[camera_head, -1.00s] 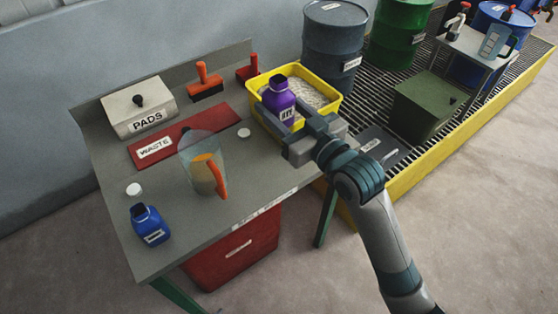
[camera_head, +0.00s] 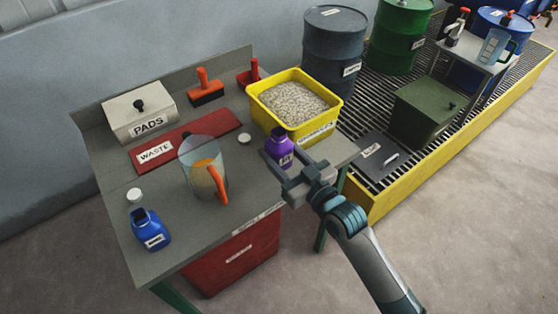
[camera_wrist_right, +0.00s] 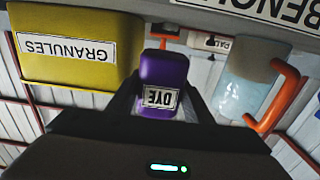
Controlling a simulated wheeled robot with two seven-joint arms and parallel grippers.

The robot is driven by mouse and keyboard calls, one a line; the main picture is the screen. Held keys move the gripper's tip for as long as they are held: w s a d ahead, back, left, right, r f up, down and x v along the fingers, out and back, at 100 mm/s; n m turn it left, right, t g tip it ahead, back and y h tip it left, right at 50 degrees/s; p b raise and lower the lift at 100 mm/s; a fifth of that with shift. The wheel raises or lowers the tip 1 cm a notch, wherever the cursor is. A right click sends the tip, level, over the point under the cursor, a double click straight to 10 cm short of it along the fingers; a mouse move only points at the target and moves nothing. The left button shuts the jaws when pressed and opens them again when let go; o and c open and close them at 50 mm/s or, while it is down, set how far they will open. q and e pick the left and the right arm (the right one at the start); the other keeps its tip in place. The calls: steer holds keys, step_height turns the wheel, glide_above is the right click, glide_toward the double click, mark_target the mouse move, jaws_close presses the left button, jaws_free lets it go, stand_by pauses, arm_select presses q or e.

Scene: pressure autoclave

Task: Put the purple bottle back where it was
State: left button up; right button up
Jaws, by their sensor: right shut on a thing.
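The purple bottle (camera_head: 279,145) is upright at the table's front right, in front of the yellow tub. Its DYE label faces my wrist camera in the right wrist view (camera_wrist_right: 163,70). My right gripper (camera_head: 284,166) is shut on the bottle from the front, with a finger on each side of it. The bottle's lower part is hidden by the gripper, so I cannot tell whether it touches the tabletop. A small white cap (camera_head: 244,136) lies on the grey table (camera_head: 255,190) to the left of the bottle. My left gripper is not in view.
The yellow granules tub (camera_head: 327,130) stands close behind the bottle. A clear jug with an orange handle (camera_head: 204,172) and a blue bottle (camera_head: 150,230) stand to the left. A red waste lid (camera_head: 195,135) lies behind the jug. Bare tabletop lies between jug and gripper.

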mark_target(286, 170)
steer(key=shift+f, duration=1.95)
steer(key=shift+f, duration=0.1)
steer(key=o, duration=0.9)
steer(key=shift+o, duration=0.4)
